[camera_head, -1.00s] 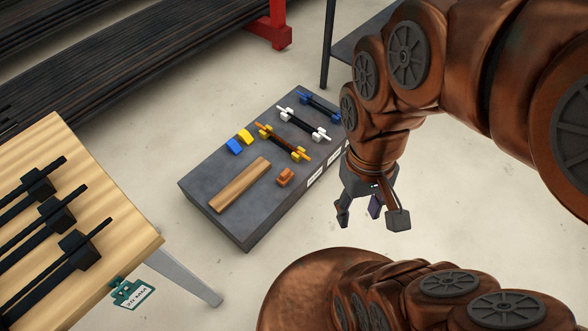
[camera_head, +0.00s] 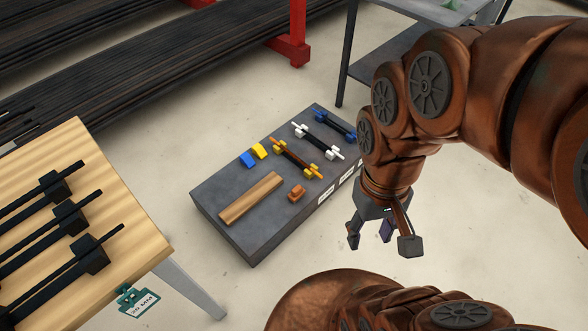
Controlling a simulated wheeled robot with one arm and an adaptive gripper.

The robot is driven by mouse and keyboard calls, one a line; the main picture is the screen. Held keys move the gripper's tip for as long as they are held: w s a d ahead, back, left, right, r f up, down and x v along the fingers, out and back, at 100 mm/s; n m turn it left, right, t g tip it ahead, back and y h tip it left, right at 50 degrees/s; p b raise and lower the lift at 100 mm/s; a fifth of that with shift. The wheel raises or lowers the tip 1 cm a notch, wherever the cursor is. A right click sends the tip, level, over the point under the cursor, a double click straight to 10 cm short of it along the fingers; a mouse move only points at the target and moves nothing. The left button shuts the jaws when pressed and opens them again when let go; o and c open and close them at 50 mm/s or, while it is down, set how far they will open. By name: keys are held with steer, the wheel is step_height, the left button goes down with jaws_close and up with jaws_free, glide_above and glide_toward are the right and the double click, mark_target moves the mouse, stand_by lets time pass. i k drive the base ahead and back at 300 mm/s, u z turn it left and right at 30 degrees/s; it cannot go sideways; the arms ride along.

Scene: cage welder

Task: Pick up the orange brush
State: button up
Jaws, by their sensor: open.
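A small orange block-like object (camera_head: 296,193), the likeliest match for the orange brush, lies on the near right part of a low dark grey platform (camera_head: 225,222). Its bristles cannot be made out at this size. My gripper (camera_head: 384,238) hangs to the right of the platform, above the floor in the picture, with its fingers spread and nothing between them. It is clearly apart from the orange object. No part of the arm covers the object.
On the platform, a wooden strip (camera_head: 251,198) lies left of the orange object. A wooden table (camera_head: 130,240) stands left.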

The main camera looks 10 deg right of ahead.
mark_target(298, 192)
steer(key=z, duration=1)
steer(key=i, duration=1)
steer(key=u, duration=2.75)
